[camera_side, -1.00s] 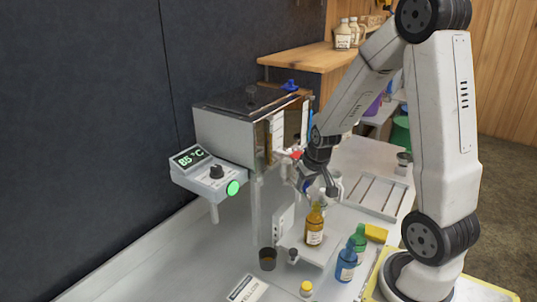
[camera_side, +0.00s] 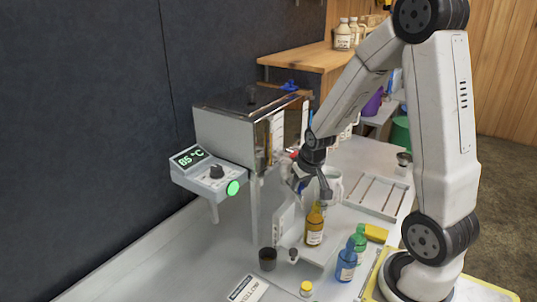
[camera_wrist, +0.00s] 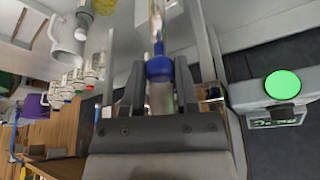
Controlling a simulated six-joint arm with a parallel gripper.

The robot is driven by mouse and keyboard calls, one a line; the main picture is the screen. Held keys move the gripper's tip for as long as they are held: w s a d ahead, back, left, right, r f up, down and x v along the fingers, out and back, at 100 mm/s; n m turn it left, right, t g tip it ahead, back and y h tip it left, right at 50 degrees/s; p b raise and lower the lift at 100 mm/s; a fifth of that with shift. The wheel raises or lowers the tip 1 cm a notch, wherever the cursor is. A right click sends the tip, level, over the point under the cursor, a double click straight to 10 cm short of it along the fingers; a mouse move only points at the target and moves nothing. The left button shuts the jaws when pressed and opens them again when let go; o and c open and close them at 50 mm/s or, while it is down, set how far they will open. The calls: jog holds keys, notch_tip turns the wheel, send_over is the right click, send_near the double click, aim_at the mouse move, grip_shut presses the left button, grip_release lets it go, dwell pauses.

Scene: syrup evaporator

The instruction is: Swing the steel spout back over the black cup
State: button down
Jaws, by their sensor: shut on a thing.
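My gripper (camera_side: 304,183) is beside the front of the evaporator tank (camera_side: 225,135). In the wrist view my gripper (camera_wrist: 160,90) has its two dark fingers on either side of a pale shaft with a blue collar (camera_wrist: 159,68), and is shut on it. This appears to be part of the steel spout (camera_wrist: 157,22), a shiny tube that runs up from the collar. In the side view the spout is mostly hidden by my gripper. The black cup (camera_side: 268,260) stands upright on the bench, below and left of my gripper.
An amber bottle (camera_side: 314,228) stands on a pale platform close below my gripper. Blue (camera_side: 346,264) and green (camera_side: 360,238) bottles stand to its right. A white mug (camera_side: 331,185) is behind my gripper. The control box (camera_side: 207,175) reads 85 °C.

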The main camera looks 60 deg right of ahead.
jog(key=shift+w+a, duration=0.4)
jog(key=shift+a, duration=0.15)
jog(key=shift+w+a, duration=0.15)
jog(key=shift+a, duration=0.05)
jog(key=shift+w+a, duration=0.5)
jog(key=shift+w, duration=0.15)
jog(key=shift+w+a, duration=0.1)
jog(key=shift+w, duration=0.05)
dwell(0.5)
jog(key=shift+w+a, duration=0.4)
jog(key=shift+w, duration=0.4)
